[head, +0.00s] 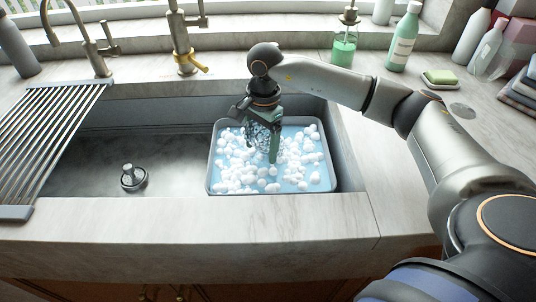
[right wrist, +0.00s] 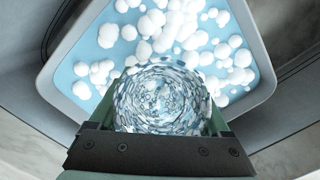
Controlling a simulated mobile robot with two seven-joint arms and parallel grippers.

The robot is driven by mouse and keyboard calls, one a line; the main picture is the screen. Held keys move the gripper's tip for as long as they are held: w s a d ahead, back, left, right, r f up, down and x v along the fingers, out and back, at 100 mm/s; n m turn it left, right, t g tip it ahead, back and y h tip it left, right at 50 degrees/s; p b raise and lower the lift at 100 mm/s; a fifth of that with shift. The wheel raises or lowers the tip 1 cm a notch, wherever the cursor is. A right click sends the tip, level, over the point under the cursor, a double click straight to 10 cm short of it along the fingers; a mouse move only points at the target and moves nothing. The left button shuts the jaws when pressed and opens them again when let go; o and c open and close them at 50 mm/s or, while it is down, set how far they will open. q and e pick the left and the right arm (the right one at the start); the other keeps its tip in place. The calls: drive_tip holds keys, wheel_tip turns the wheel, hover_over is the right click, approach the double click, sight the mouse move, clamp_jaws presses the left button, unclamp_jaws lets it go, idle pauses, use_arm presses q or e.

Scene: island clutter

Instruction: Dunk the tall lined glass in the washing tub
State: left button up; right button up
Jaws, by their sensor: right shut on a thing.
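The washing tub (head: 211,170) is a grey rectangular tub of blue water with white foam, standing in the right part of the sink. My right gripper (head: 264,143) points down over the tub. It is shut on the tall lined glass (head: 257,131), a clear glass with a fine pattern. In the right wrist view I look down on the glass (right wrist: 163,97) between the fingers, with the foamy tub (right wrist: 262,60) behind it. The gripper hides part of the glass in the head view. I cannot tell whether its lower end touches the water. My left gripper is not in view.
A slatted drying rack (head: 58,125) lies across the sink's left side. The sink floor (head: 95,165) is bare around the drain plug (head: 131,178). Taps (head: 184,55) stand behind. A green soap bottle (head: 344,45), a pale green bottle (head: 404,38) and a sponge dish (head: 440,78) are at the back right.

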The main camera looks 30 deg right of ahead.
sight(261, 131)
wheel_tip(261, 131, up, 3)
drive_tip(key=shift+f+p, duration=0.2)
drive_tip(key=shift+p, duration=0.5)
wheel_tip(261, 131, up, 2)
drive_tip(key=shift+p, duration=0.65)
drive_tip(key=shift+r+p, duration=0.6)
drive_tip(key=shift+r, duration=0.3)
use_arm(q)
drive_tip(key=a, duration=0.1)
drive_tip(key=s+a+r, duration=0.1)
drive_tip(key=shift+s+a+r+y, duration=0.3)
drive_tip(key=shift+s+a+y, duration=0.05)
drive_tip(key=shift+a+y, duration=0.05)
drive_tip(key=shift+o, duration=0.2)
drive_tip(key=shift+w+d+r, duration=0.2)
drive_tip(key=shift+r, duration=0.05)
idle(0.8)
